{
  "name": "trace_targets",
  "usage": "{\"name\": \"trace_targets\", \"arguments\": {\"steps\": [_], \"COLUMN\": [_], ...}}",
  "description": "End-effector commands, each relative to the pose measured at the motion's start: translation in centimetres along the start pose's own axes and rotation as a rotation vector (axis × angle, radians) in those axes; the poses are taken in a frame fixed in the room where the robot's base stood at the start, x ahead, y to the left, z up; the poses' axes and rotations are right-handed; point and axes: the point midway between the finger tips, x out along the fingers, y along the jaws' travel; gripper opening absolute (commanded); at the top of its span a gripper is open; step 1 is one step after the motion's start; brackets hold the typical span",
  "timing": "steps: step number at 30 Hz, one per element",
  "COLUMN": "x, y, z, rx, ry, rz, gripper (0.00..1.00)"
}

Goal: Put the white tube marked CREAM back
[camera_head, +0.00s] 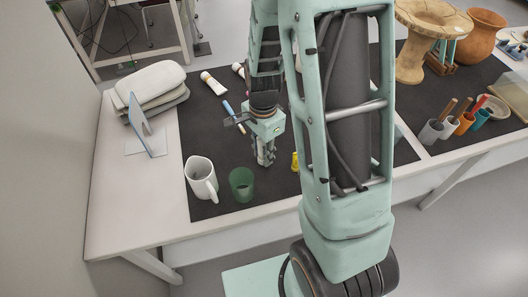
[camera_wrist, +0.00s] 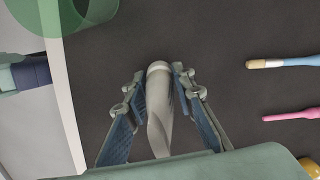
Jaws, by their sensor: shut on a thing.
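My gripper (camera_head: 265,158) is low over the dark mat, just behind and to the right of the green cup. In the wrist view my gripper (camera_wrist: 160,88) is shut on a pale, whitish tube (camera_wrist: 159,112) that lies lengthwise between the fingers. Its rounded end points away from the palm. No lettering can be read on it.
A green cup (camera_head: 242,185) and a white mug (camera_head: 201,178) stand at the front left. A yellow bottle (camera_head: 295,161) is right of my gripper. Blue (camera_wrist: 285,62) and pink (camera_wrist: 292,115) handled tools lie right in the wrist view. The mat (camera_head: 205,125) is clear left of my gripper.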

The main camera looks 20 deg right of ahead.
Motion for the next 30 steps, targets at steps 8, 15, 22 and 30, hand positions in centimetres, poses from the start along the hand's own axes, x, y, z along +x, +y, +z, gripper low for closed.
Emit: {"name": "trace_targets", "arguments": {"steps": [8,15,22,30], "x": [0.3,0.3,-1.5,-7.4], "y": [0.0,0.0,-0.1,-0.1], "z": [0.0,0.0,-0.1,-0.1], "rx": [0.001,0.001,0.0,0.0], "ry": [0.0,0.0,0.002,0.002], "rz": [0.0,0.0,-0.004,-0.006], "gripper": [0.4,0.41,0.41,0.41]}}
